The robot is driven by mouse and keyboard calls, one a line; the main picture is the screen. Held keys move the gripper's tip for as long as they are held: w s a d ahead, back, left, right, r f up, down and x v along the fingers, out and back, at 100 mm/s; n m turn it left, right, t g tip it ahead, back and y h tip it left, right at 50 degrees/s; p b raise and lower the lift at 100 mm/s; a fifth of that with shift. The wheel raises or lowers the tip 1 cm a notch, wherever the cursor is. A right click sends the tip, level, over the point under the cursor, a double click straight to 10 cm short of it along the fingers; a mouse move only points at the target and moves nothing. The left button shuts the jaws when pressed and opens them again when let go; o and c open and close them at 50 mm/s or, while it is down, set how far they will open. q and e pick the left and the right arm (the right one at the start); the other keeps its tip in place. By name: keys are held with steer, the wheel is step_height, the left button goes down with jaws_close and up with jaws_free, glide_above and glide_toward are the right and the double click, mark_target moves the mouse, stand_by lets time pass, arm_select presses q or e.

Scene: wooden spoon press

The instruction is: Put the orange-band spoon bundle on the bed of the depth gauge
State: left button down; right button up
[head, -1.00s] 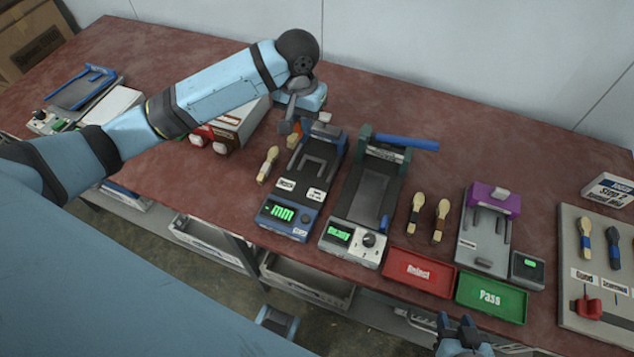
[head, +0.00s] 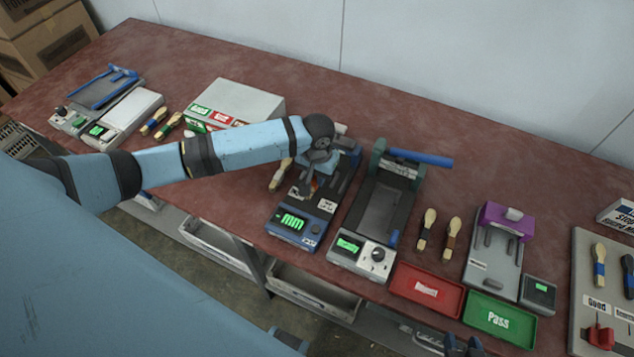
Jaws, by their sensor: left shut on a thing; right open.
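My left gripper (head: 316,170) is over the bed of the blue gauge with the green "mm" display, which I take to be the depth gauge (head: 296,230). It is shut on the orange-band spoon bundle (head: 313,185), of which only a small orange part shows below the jaws. The gripper and wrist hide the rest of the bundle. I cannot tell whether the bundle touches the bed. My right gripper (head: 462,346) is open at the bottom edge, in front of the table and partly cut off.
Another spoon bundle (head: 280,174) lies just left of the gauge. A press with a blue handle (head: 420,158) stands close on its right. Farther right are two spoon bundles, a red tray (head: 428,289), a green Pass tray (head: 499,319) and a purple-topped device (head: 507,217).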

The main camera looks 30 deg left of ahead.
arm_select(q)
steer(key=shift+f, duration=1.8)
steer(key=shift+f, duration=0.1)
steer(key=c, duration=1.1)
jaws_free()
step_height(320, 180, up, 12)
steer(key=shift+r, duration=0.15)
steer(key=shift+d, duration=0.1)
